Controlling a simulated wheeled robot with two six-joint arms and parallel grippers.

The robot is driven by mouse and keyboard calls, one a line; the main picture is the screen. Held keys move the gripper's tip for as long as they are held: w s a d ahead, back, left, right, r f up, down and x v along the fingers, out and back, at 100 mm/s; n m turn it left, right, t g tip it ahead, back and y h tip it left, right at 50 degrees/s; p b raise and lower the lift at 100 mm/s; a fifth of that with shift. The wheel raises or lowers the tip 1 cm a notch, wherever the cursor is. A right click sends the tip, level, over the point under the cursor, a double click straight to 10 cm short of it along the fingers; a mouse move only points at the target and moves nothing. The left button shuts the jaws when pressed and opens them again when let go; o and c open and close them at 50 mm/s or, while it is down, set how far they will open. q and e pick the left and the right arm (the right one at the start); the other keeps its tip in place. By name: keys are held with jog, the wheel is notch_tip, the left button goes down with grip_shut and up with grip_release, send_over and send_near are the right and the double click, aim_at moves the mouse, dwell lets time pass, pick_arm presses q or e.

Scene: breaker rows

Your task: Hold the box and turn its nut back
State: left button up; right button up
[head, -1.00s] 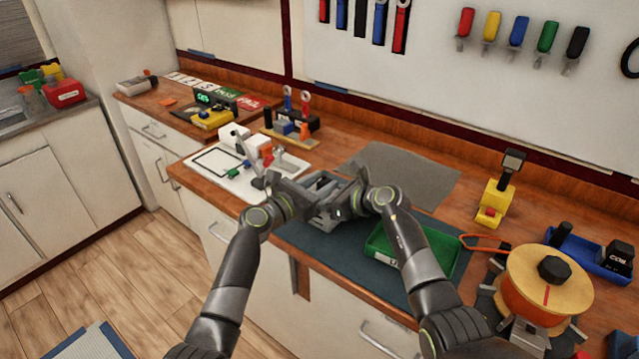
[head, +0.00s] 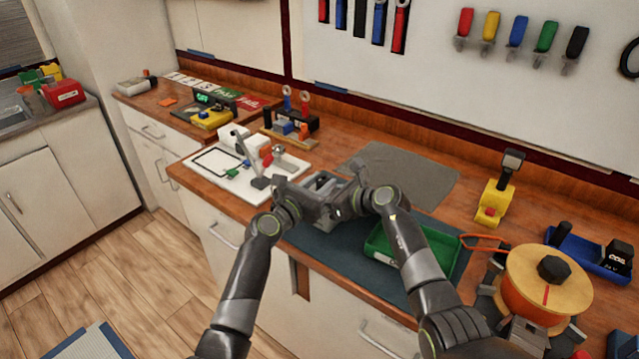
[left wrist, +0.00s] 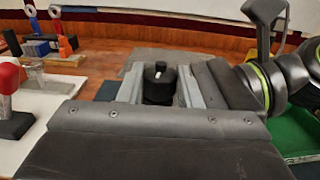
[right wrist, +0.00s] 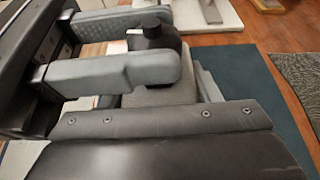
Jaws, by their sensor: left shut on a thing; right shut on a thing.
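The black nut (left wrist: 160,84), with a small knob on top and a white mark, stands upright between the grey fingers of my left gripper (left wrist: 162,76) in the left wrist view. In the right wrist view the nut (right wrist: 153,38) sits between those fingers, above the grey box (right wrist: 160,97). My right gripper (right wrist: 170,92) is shut on the box from the near side; its fingers are mostly hidden. In the head view my left gripper (head: 318,185) and right gripper (head: 342,206) meet over the dark mat, covering much of the box and nut.
A green tray (head: 440,235) lies close to my right forearm. A white board (head: 225,180) with small parts stands left of my grippers. A grey cloth (head: 410,175) lies behind. A yellow tool (head: 493,203) and an orange spool (head: 540,290) stand at right.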

pick_arm(q)
jog(key=shift+f, duration=0.1)
jog(key=o, duration=0.7)
jog(key=shift+s+a, duration=0.1)
jog(key=v, duration=1.1)
jog(key=shift+s+a, duration=0.25)
jog(key=shift+s, duration=0.1)
